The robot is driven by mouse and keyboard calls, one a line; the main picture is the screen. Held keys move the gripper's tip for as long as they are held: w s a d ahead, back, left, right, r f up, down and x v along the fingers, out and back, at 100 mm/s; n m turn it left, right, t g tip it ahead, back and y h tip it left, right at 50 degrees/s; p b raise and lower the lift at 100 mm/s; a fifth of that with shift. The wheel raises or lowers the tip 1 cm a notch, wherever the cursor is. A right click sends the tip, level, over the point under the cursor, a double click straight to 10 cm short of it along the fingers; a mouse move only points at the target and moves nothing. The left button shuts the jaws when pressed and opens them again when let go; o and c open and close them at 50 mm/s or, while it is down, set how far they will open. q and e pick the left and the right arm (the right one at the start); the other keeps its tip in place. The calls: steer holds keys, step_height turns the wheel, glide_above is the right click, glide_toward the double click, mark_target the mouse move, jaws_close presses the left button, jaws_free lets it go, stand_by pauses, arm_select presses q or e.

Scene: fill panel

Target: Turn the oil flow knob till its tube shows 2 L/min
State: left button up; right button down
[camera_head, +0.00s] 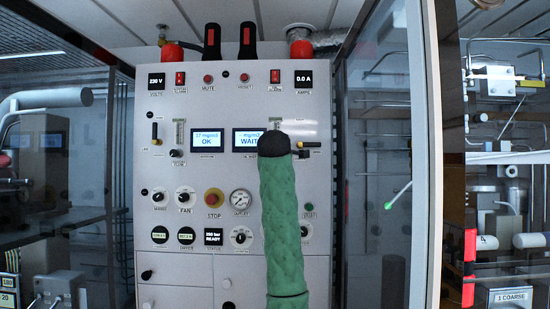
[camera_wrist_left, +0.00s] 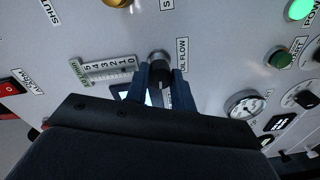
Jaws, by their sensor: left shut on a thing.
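In the left wrist view, the dark knob (camera_wrist_left: 159,65) beside the "OIL FLOW" label sits between the two blue fingers of my left gripper (camera_wrist_left: 160,82), which is shut on it. The oil flow tube (camera_wrist_left: 106,68), with its 0 to 6 scale, lies left of the knob in this turned view. A greenish patch shows near its high-number end, but I cannot read the level. In the head view my left gripper (camera_head: 273,144) is a black end on a green-sleeved arm, against the panel. It hides the knob; the tube's top (camera_head: 276,122) shows just above. My right gripper is not in view.
The grey panel (camera_head: 225,175) holds another tube (camera_head: 179,133), two blue displays (camera_head: 208,138), a red stop button (camera_head: 213,198) and a round gauge (camera_head: 240,200). A lever (camera_head: 308,145) is close right of my gripper. A glass door frame (camera_head: 420,150) stands at right.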

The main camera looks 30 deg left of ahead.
arm_select(q)
steer(key=shift+n, duration=0.8)
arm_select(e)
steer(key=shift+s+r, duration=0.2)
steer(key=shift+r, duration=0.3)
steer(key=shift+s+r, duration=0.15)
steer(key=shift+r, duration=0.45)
arm_select(q)
steer(key=o, duration=1)
steer(key=shift+a, duration=0.1)
steer(key=shift+s, duration=0.1)
steer(key=b+v, duration=0.2)
steer(key=v, duration=0.5)
steer(key=shift+s+d+b, duration=0.25)
steer(key=shift+b, duration=0.1)
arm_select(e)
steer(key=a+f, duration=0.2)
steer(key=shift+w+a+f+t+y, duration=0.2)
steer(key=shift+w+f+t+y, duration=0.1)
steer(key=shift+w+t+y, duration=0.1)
arm_select(q)
steer(key=shift+f, duration=0.1)
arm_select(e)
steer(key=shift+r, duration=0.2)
